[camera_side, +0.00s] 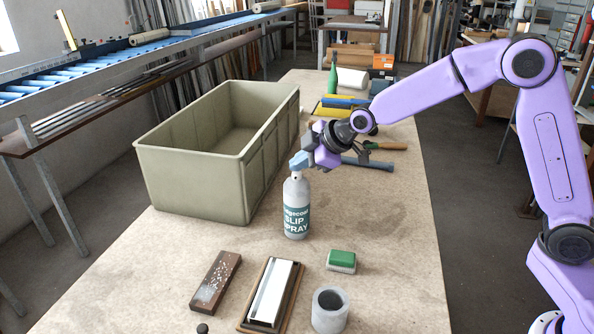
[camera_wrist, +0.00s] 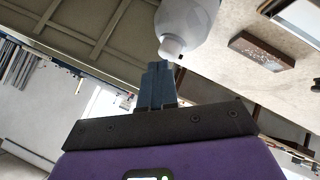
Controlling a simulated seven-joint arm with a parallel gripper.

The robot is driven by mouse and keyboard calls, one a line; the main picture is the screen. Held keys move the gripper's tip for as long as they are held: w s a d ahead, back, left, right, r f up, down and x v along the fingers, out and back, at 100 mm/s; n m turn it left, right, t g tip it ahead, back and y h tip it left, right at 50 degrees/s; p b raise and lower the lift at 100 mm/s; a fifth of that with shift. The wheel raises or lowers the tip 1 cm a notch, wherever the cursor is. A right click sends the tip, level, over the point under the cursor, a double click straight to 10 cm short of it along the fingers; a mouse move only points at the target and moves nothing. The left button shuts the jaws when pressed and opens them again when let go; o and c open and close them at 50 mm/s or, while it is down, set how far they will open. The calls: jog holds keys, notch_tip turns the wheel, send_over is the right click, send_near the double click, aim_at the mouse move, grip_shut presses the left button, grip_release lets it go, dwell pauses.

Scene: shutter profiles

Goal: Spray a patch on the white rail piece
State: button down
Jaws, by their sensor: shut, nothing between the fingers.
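The white rail piece (camera_side: 270,294) lies in a brown wooden holder (camera_side: 250,325) near the front of the bench. Part of it shows at the top right of the wrist view (camera_wrist: 302,20). A grey spray bottle (camera_side: 296,208) with a teal "SLIP SPRAY" label stands upright behind it. My gripper (camera_side: 298,162) is at the top of the bottle. In the wrist view, the blue fingers (camera_wrist: 158,68) are together and empty, close beside the bottle's nozzle (camera_wrist: 171,46). I cannot tell whether they touch it.
A large olive crate (camera_side: 190,178) stands left of the bottle. In front are a dark speckled block (camera_side: 216,280), a green-topped sponge (camera_side: 341,261) and a grey cup (camera_side: 329,312). Hand tools (camera_side: 370,163) lie behind my gripper. The bench's right side is clear.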

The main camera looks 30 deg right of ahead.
aim_at(300, 174)
jog(key=shift+r, duration=0.4)
notch_tip(300, 174, up, 6)
dwell(0.7)
jog(key=shift+r, duration=0.1)
dwell(2.3)
jog(key=shift+f, duration=3.05)
jog(key=shift+f, duration=0.1)
